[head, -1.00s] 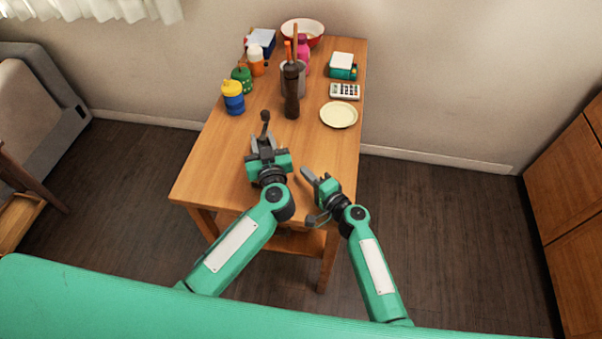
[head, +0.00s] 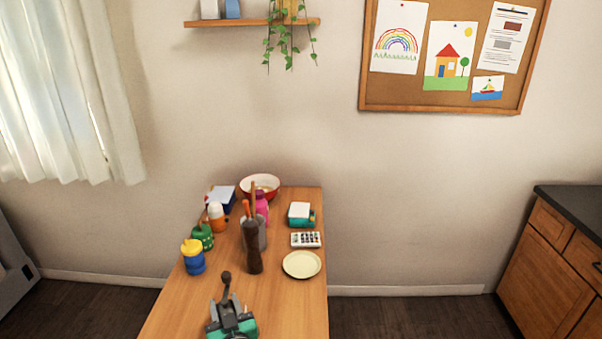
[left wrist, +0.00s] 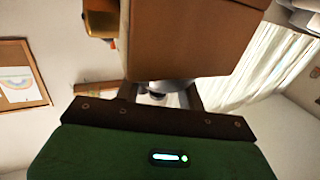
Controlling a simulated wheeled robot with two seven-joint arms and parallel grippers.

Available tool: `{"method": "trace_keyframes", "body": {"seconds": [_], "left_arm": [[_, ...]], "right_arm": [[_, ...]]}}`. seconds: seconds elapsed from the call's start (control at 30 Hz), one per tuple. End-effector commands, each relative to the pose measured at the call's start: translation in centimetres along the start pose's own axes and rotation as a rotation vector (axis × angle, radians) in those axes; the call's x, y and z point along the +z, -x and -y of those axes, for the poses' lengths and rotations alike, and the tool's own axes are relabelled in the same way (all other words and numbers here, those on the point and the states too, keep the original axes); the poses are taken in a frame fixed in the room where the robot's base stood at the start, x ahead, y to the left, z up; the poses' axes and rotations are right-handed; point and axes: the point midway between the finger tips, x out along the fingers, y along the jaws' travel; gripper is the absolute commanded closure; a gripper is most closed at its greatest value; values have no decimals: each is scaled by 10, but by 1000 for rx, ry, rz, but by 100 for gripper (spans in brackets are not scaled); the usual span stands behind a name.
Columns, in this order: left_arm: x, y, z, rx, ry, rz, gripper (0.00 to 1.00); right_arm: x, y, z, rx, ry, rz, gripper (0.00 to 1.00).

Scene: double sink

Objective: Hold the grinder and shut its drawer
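My left gripper (head: 229,315) is at the bottom edge of the head view, over the front part of the table. The grinder's dark crank (head: 226,284) rises beside its fingers. In the left wrist view, which is upside down, the grinder's brown wooden body (left wrist: 190,35) fills the top. The two fingers (left wrist: 161,97) sit on either side of its grey metal upper part and look closed on it. A lighter brown piece, seemingly the drawer (left wrist: 100,22), sticks out at the body's left in that view. My right gripper is out of view. Whether the grinder rests on the table is hidden.
On the table (head: 175,310) stand a dark pepper mill (head: 253,248), a cream plate (head: 302,264), a calculator-like item (head: 306,240), a blue-yellow jar (head: 194,260), a green jar (head: 202,237) and a red-rimmed bowl (head: 260,184). The front right of the tabletop is clear.

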Motion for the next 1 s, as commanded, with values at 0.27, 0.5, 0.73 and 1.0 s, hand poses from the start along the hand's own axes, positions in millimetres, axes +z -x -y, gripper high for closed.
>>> {"method": "trace_keyframes", "body": {"seconds": [0.27,0.5,0.73,1.0], "left_arm": [[-1,0,0,-1,0,-3,44],[-1,13,0,1,2,-1,44],[0,60,0,1,2,2,44],[0,107,0,0,0,0,44]], "right_arm": [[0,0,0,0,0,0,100],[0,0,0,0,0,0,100],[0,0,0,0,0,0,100],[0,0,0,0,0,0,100]]}}
